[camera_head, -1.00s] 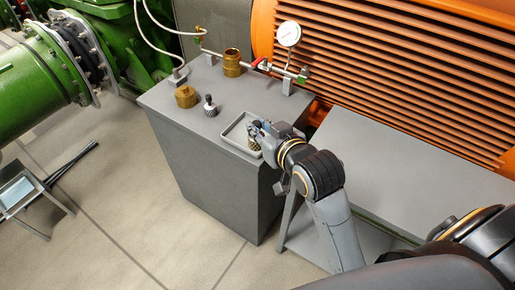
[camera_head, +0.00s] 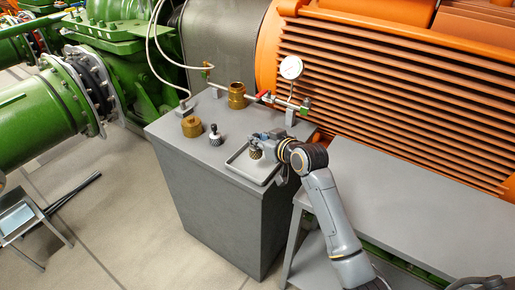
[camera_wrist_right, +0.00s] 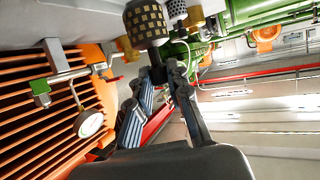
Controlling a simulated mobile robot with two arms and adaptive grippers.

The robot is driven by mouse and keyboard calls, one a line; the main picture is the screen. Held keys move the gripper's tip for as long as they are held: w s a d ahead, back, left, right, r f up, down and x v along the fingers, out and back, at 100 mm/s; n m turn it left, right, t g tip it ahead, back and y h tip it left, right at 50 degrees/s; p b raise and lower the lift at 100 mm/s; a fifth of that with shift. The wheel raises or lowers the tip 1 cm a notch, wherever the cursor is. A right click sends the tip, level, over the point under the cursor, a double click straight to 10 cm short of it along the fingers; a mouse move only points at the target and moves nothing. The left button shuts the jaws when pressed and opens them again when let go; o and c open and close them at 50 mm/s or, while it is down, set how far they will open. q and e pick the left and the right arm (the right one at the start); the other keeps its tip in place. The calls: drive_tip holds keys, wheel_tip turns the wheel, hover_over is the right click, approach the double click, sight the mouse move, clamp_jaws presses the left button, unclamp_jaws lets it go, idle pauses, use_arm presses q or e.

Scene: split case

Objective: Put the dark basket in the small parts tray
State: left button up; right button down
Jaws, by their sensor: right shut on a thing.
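The dark basket (camera_head: 256,153) is a small dark cylinder with a brassy checkered pattern. My right gripper (camera_head: 268,141) is shut on it and holds it over the shallow grey small parts tray (camera_head: 244,174). I cannot tell whether the basket touches the tray floor. In the right wrist view the basket (camera_wrist_right: 146,24) shows large at the top, just beyond the closed fingertips (camera_wrist_right: 160,76). The tray sits at the right front of the grey cabinet top. My left gripper is not in view.
On the cabinet top (camera_head: 190,150) stand a brass block (camera_head: 191,127), a small black-and-white fitting (camera_head: 215,137) and a brass cup (camera_head: 236,95). A pipe with a pressure gauge (camera_head: 291,68) runs along the back. The orange ribbed housing (camera_head: 390,100) rises behind.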

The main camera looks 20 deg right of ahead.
sight(258, 148)
drive_tip(key=shift+w+d+f, duration=0.15)
drive_tip(key=shift+w+f, duration=0.75)
drive_tip(key=shift+f, duration=0.1)
drive_tip(key=shift+w+f, duration=0.1)
drive_tip(key=shift+f, duration=1.55)
drive_tip(key=shift+f, duration=0.2)
drive_tip(key=c, duration=1.3)
unclamp_jaws()
